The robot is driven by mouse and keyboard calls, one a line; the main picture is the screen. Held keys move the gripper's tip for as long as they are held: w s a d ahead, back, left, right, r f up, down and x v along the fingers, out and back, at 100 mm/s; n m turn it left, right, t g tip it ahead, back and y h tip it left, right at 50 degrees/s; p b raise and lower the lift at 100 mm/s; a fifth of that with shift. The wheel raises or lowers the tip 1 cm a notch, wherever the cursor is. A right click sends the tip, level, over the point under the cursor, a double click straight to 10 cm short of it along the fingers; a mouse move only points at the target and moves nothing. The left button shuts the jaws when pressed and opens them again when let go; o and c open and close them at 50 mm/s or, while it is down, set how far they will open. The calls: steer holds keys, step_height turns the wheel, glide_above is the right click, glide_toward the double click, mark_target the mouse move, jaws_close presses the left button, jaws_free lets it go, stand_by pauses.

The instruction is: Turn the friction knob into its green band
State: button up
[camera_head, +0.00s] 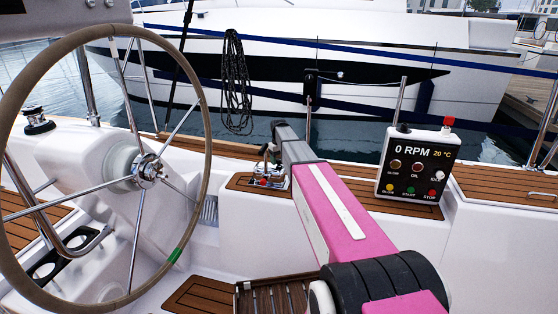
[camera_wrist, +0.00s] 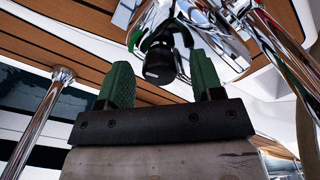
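A black knob-like piece (camera_wrist: 160,66) shows in the wrist view, in front of a shiny metal fitting. I cannot tell for sure that it is the friction knob. A green curved strip (camera_wrist: 134,40) shows beside it; whether this is the green band is unclear. My gripper (camera_wrist: 162,75) has its two green fingers apart, one on each side of the black piece in the picture. A gap shows on both sides, and contact is not visible. In the head view my gripper (camera_head: 268,153) is small and partly hidden, above a fitting (camera_head: 264,181) on the side deck.
A large steering wheel (camera_head: 203,137) with a green rim mark (camera_head: 174,255) stands at left. An instrument box (camera_head: 417,164) reading 0 RPM stands at right on the teak deck. Chrome rails (camera_wrist: 45,115) lie close to my gripper. A moored white boat lies beyond.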

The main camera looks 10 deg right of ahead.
mark_target(279, 159)
steer(key=c, duration=0.8)
steer(key=shift+m, duration=0.8)
steer(key=o, duration=0.9)
step_height(279, 159, up, 11)
steer(key=shift+f, duration=0.1)
